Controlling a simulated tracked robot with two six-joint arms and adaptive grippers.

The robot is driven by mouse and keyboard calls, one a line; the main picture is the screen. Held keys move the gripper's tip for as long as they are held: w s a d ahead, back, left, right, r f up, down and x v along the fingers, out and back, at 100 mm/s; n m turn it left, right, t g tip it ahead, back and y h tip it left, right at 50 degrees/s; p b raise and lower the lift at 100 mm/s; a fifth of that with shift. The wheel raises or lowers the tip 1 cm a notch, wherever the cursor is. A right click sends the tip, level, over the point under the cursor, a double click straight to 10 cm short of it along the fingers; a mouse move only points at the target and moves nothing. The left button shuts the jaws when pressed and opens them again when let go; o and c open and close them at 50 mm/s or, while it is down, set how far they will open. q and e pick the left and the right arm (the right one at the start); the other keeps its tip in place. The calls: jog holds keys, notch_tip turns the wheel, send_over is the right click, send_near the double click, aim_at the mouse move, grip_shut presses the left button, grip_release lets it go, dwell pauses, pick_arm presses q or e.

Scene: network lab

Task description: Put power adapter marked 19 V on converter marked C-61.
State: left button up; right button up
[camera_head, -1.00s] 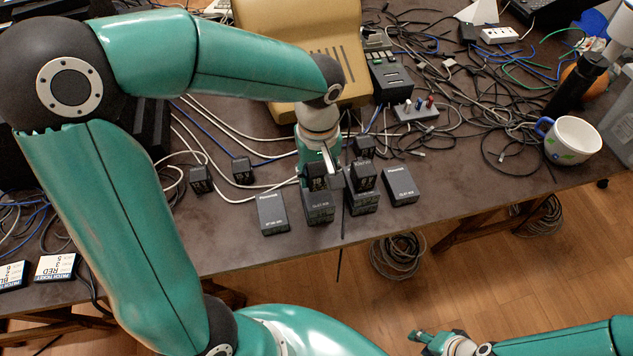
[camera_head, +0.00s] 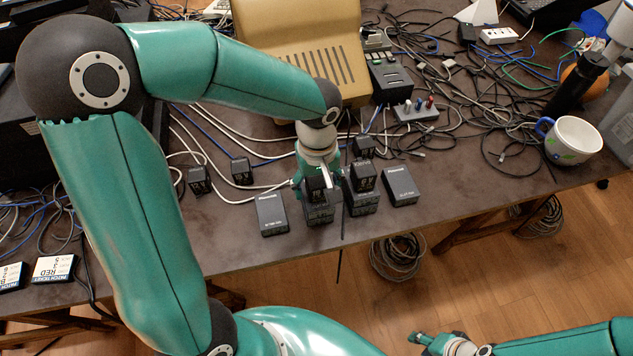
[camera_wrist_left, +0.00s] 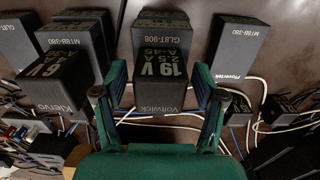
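The black power adapter marked 19 V (camera_wrist_left: 160,92) sits on a dark box-shaped converter (camera_wrist_left: 163,22) lettered GL8T-908 in the left wrist view. In the head view this adapter (camera_head: 317,188) is on the second converter from the left (camera_head: 320,215). My left gripper (camera_head: 317,181) is open, its fingers spread on both sides of the adapter; gaps show beside it in the left wrist view (camera_wrist_left: 160,82). I cannot read C-61 on any converter. My right gripper (camera_head: 424,339) is low in the head view, too small to judge.
A 6 V adapter (camera_wrist_left: 58,80) stands on the neighbouring converter. Bare converters (camera_head: 271,215) and (camera_head: 401,186) flank the pair. Loose adapters (camera_head: 199,180) and (camera_head: 242,171), cables and a mug (camera_head: 573,141) are on the table (camera_head: 470,195).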

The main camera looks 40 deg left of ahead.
aim_at(317, 180)
pick_arm(q)
jog(key=shift+r, duration=0.25)
notch_tip(317, 180, up, 12)
jog(key=p, duration=0.1)
jog(key=shift+f, duration=0.15)
dwell(0.6)
